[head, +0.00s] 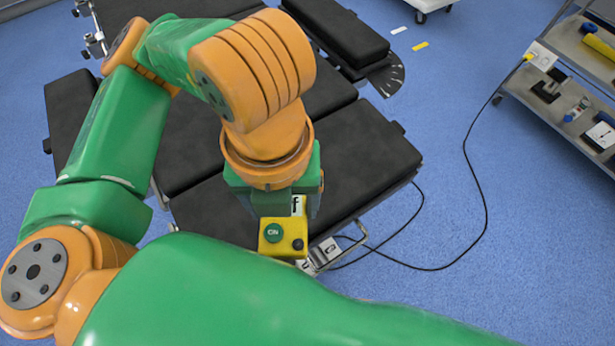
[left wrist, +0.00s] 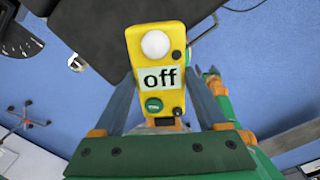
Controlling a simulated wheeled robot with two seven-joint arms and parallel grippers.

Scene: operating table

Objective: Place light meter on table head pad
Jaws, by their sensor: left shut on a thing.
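The light meter is a yellow box (left wrist: 173,80) with a white dome, an "off" label and a green button. My left gripper (left wrist: 165,105) is shut on it, with one grey finger on each side. In the head view the meter (head: 270,246) hangs below my left wrist, over the near edge of the operating table (head: 368,160). The table has several black pads, partly hidden by my arm. I cannot tell for sure which one is the head pad. In the left wrist view a dark pad (left wrist: 110,25) lies beyond the meter at the upper left. My right gripper is not clearly seen.
A grey shelf cart (head: 510,92) with several devices stands at the right. A black cable (head: 484,200) runs from it across the blue floor to the table's near end. A small box with a metal handle (head: 325,252) is at that end. Open floor lies right of the table.

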